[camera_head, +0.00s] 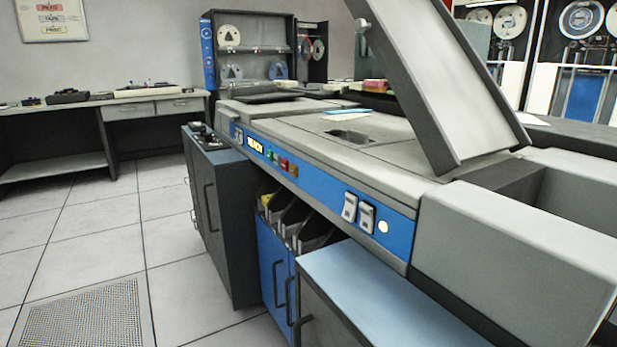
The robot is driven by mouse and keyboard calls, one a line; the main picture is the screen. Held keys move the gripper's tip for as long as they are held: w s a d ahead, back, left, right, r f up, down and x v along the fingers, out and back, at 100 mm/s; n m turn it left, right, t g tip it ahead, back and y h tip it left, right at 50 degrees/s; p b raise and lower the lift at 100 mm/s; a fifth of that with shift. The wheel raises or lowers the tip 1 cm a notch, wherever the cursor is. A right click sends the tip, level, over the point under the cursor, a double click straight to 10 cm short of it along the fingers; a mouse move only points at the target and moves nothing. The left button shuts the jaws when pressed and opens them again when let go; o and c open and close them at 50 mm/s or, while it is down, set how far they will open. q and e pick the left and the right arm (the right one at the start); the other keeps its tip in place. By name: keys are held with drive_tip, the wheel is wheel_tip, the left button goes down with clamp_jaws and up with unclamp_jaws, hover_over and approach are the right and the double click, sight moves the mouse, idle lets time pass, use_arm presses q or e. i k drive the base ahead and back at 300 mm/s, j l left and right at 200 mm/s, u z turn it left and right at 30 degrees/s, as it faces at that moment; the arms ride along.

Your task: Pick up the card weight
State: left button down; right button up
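I cannot make out the card weight for certain. The card machine (300,140) fills the middle and right, with a grey top and a blue front panel. A dark recess (350,135) is in its top, and a small light-blue flat item (347,117) lies just behind it. Small dark items (207,136) sit on the dark cabinet at the machine's left end; they are too small to name. Neither of my grippers is in view.
A raised grey lid (425,75) slants over the machine's top. A cabinet with a light-blue top (385,300) stands in front. A desk (130,103) runs along the back left. A tape-reel shelf (255,50) stands behind. The tiled floor (100,230) at left is clear.

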sight(306, 83)
drive_tip(key=i+j+z, duration=0.1)
drive_tip(key=i+j, duration=0.5)
drive_tip(key=j, duration=0.15)
drive_tip(key=i+j+z, duration=0.15)
drive_tip(key=i+j, duration=0.45)
drive_tip(key=j, duration=0.25)
drive_tip(key=i+j+z, duration=0.15)
drive_tip(key=i+j, duration=0.15)
drive_tip(key=j, duration=0.1)
